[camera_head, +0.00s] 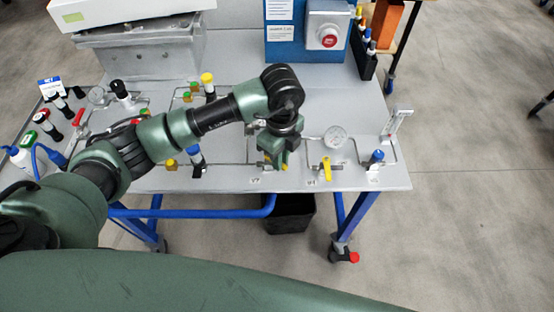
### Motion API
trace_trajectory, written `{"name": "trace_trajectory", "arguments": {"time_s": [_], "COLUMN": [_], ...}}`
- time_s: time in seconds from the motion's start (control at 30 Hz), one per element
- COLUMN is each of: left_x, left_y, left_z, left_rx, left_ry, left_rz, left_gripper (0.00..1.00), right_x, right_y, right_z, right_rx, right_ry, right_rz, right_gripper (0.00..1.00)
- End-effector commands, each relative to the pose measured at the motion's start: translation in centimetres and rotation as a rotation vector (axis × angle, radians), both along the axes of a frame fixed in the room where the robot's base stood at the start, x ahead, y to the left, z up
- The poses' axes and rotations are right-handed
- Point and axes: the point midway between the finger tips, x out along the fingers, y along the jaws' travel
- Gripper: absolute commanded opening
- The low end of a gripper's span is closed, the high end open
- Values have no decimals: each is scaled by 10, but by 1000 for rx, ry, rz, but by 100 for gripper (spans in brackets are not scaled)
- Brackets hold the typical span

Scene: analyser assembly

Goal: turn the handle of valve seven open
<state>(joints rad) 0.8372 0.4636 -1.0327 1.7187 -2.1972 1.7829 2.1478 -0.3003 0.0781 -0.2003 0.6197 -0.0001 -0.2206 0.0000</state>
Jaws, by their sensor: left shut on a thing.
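My left arm reaches across the grey bench. Its left gripper (277,160) points down at a valve on the pipe run near the bench's front edge, shut on the valve's handle. The gripper hides most of that handle and valve, so I cannot tell how far the handle is turned. Small yellow parts show beside the fingers. A second valve with a yellow handle (326,169) stands to the right, apart from the gripper, its handle pointing toward the front edge. My right gripper is not in view.
A round gauge (335,137), a flow meter (397,122) and a blue-capped fitting (376,157) stand to the right. A blue panel with a red button (327,40) is behind. A red-handled valve (79,117) and bottles are at left. A black bin (290,214) sits below.

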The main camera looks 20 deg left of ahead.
Motion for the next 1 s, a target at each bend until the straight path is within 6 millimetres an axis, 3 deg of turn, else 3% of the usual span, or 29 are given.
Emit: {"name": "trace_trajectory", "arguments": {"time_s": [0.6,1.0], "left_x": [23,29], "left_y": [-3,-1], "left_z": [3,2], "left_rx": [0,0], "left_ry": [-5,-5], "left_rz": [542,707], "left_gripper": [0,0], "right_x": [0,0], "right_y": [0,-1], "right_z": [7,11], "right_rx": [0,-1], "right_ry": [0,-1], "right_rz": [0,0], "right_gripper": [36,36]}}
